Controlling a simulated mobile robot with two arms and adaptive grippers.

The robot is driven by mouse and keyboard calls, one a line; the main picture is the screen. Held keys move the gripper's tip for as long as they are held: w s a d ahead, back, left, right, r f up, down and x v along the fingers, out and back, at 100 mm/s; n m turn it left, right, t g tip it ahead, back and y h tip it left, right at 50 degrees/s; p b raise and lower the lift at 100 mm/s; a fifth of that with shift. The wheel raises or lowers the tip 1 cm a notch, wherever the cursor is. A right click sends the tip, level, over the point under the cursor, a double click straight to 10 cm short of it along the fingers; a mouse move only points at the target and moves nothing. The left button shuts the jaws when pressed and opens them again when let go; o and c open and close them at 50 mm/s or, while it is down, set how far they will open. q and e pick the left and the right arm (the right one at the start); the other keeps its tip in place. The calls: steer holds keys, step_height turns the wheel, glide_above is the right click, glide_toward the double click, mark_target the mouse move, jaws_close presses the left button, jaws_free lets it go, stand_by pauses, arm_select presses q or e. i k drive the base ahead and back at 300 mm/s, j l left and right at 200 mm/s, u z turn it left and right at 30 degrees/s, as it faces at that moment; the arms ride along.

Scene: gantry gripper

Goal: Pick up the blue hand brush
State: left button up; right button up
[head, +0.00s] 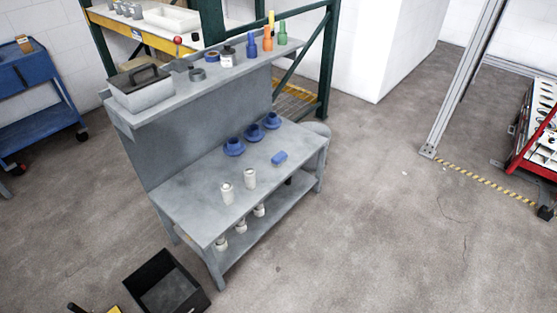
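A small blue oblong block (279,158) lies on the grey workbench top (196,188), near its right front edge. It looks like the blue hand brush, but it is too small to make out bristles. It lies apart from the blue round parts behind it, with bare bench around it. Neither of my grippers shows in the head view.
Several blue round parts (234,147) and two white cans (227,193) stand on the bench. The upper shelf (190,88) holds a grey toolbox (142,88) and bottles. A black bin (166,285) sits on the floor.

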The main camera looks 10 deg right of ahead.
mark_target(280, 158)
steer(key=u, duration=0.3)
steer(key=i+l+u, duration=0.4)
steer(key=l, duration=0.2)
steer(key=l+u, duration=0.2)
steer(key=i+l+u, duration=0.2)
steer(key=l, duration=0.25)
